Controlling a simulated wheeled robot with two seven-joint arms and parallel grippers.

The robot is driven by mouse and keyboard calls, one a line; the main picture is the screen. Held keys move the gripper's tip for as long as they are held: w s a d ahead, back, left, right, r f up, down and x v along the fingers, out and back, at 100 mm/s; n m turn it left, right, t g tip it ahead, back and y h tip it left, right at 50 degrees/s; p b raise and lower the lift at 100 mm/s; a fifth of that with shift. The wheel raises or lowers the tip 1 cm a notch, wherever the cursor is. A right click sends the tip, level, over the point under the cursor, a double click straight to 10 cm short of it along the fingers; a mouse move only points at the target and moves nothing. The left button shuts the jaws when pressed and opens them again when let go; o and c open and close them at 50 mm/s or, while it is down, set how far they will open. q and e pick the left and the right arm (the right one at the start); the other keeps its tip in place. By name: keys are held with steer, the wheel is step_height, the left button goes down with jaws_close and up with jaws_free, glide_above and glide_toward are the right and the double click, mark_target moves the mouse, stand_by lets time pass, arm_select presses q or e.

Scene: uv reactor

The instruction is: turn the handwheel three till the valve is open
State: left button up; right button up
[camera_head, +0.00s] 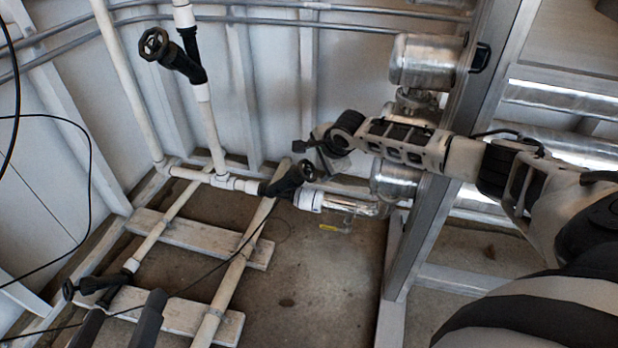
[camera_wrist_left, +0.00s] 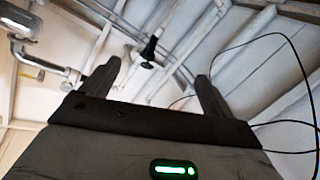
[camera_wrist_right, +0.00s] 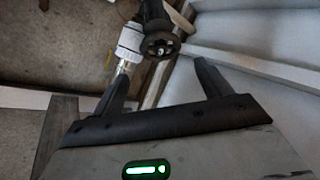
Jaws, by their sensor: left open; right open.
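Three dark handwheels show in the head view: one at the upper left (camera_head: 153,44), one at the centre (camera_head: 308,171), one at the lower left (camera_head: 68,290). No label tells which is number three. My right gripper (camera_head: 312,148) is just above the centre handwheel, its fingers partly hidden. In the right wrist view, the open, empty fingers (camera_wrist_right: 162,76) have this handwheel (camera_wrist_right: 161,45) beyond and between them, apparently not touching. My left gripper (camera_head: 120,315) is open and empty at the bottom left; its fingers also show in the left wrist view (camera_wrist_left: 156,78).
White pipes (camera_head: 208,130) run along the wall and floor. A metal post (camera_head: 440,190) and steel cylinders (camera_head: 425,62) stand beside my right arm. A clear pipe section (camera_head: 352,205) adjoins the centre valve. Thin black cables hang at the left. Bare floor (camera_head: 300,300) lies at the lower middle.

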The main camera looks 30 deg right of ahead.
mark_target(309, 170)
steer(key=b+x, duration=0.2)
steer(key=x, duration=0.2)
steer(key=shift+f, duration=0.4)
steer(key=b+x, duration=0.3)
steer(key=x, duration=0.1)
steer(key=shift+w+f+b, duration=0.25)
steer(key=shift+w+b, duration=0.1)
steer(key=shift+b, duration=0.05)
arm_select(q)
step_height(309, 170, up, 9)
steer(key=w+m+t+h, duration=0.2)
steer(key=m+t+h, duration=0.3)
steer(key=m, duration=0.1)
steer(key=shift+a+m, duration=0.25)
steer(key=shift+m, duration=0.05)
arm_select(e)
steer(key=shift+w+f, duration=0.1)
steer(key=shift+w, duration=0.05)
arm_select(q)
steer(key=shift+r, duration=0.1)
arm_select(e)
steer(key=c, duration=0.8)
